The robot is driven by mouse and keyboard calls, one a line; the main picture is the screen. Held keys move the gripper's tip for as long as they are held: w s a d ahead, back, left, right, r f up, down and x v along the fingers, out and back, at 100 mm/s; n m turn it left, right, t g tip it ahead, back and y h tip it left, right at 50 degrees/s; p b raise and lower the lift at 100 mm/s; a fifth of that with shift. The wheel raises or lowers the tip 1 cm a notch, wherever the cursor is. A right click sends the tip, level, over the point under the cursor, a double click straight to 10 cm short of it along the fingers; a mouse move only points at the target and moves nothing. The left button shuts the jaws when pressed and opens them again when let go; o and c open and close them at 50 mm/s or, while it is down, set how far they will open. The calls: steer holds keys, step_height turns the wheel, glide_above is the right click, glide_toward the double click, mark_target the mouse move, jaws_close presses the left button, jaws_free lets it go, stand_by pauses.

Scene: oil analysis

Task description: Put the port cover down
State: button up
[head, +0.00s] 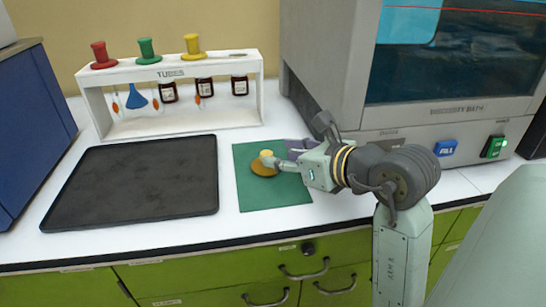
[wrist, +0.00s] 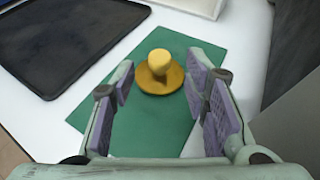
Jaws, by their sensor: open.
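The port cover (head: 258,167) is a yellow disc with a knob on top. It lies knob-up on the green mat (head: 262,197), and it also shows in the wrist view (wrist: 158,75). My gripper (head: 277,158) is over the mat at the cover's right side in the head view. In the wrist view my gripper (wrist: 160,100) is open, its purple-padded fingers apart on either side. The cover shows between and beyond the fingertips, and neither finger appears to touch it there.
A black tray (head: 140,180) lies left of the mat. A white tube rack (head: 110,100) with red, green (head: 146,50) and yellow (head: 193,46) covers on top stands behind. A large grey bath machine (head: 335,60) stands at the back right. White counter shows between tray and mat.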

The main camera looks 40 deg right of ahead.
steer(key=b+v, duration=0.1)
steer(key=v, duration=0.6)
steer(key=shift+s+r, duration=0.1)
steer(key=shift+s, duration=0.05)
steer(key=shift+o, duration=0.3)
stand_by(0.8)
